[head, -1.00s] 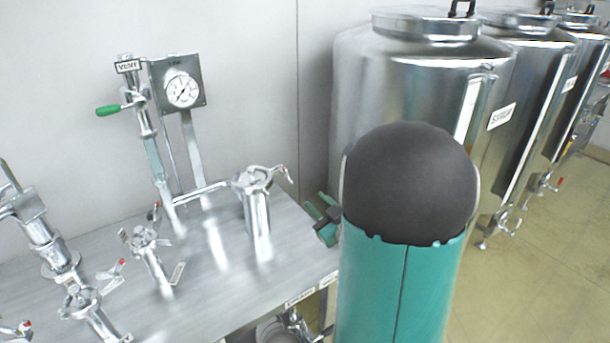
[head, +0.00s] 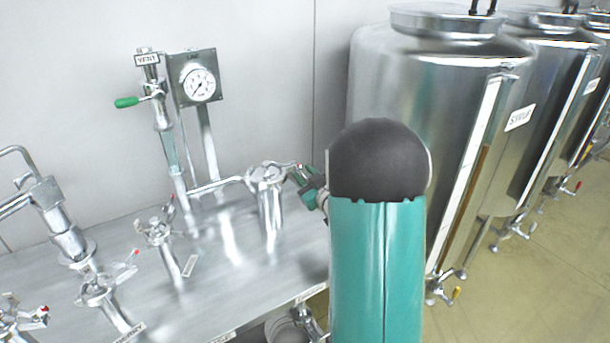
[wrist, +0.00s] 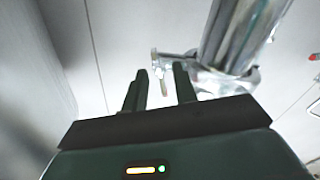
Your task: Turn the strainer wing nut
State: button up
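The strainer (head: 270,205) is an upright steel canister on the metal bench, with a clamped top. In the wrist view its shiny body (wrist: 240,35) and clamp band show upper right. A small thin part, which looks like the wing nut (wrist: 154,88), sticks out from the clamp there, on a short stem. My gripper (head: 298,174) is close to the right side of the strainer's top. In the wrist view its two dark fingers (wrist: 161,78) are apart. The small part shows in the gap between them; I cannot tell whether it touches either finger.
My teal arm covers the bench's right end. A gauge panel (head: 197,78) and a green-handled vent valve (head: 127,102) stand behind left. Several clamped fittings stand on the bench (head: 235,270) at left. Large steel tanks (head: 450,95) are at right.

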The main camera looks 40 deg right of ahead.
jog(key=shift+w, duration=0.15)
grip_shut()
jog(key=shift+m, duration=0.3)
jog(key=m, duration=0.9)
jog(key=shift+m, duration=0.3)
jog(key=m, duration=0.5)
jog(key=shift+m, duration=0.3)
jog(key=m, duration=0.5)
jog(key=shift+m, duration=0.3)
